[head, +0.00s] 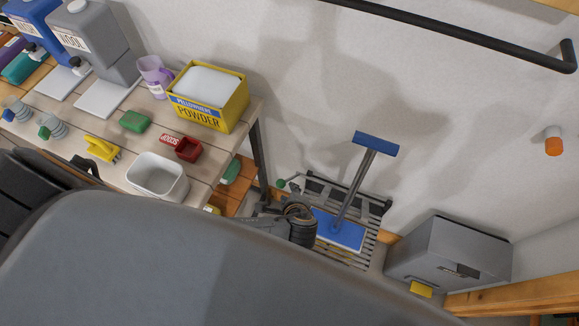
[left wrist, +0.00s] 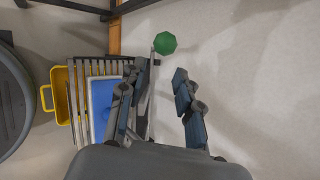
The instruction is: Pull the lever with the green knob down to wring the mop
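The green knob (head: 281,183) is on the end of a thin grey lever beside the slatted wringer (head: 355,258). In the left wrist view the knob (left wrist: 165,42) lies just beyond my left gripper's fingertips, roughly in line with the gap. My left gripper (left wrist: 160,75) is open and empty, with no visible contact with the knob. The lever runs back from the knob between the fingers and is partly hidden. The mop (head: 361,180) stands upright, its blue flat head (head: 338,230) on the slats. My right gripper is not in view.
A wooden table at left bears a yellow powder box (head: 208,97), a white tub (head: 157,178) and jugs. A grey metal box (head: 449,252) stands right of the wringer. A yellow bucket (left wrist: 63,93) shows at left in the wrist view. The wall is close behind.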

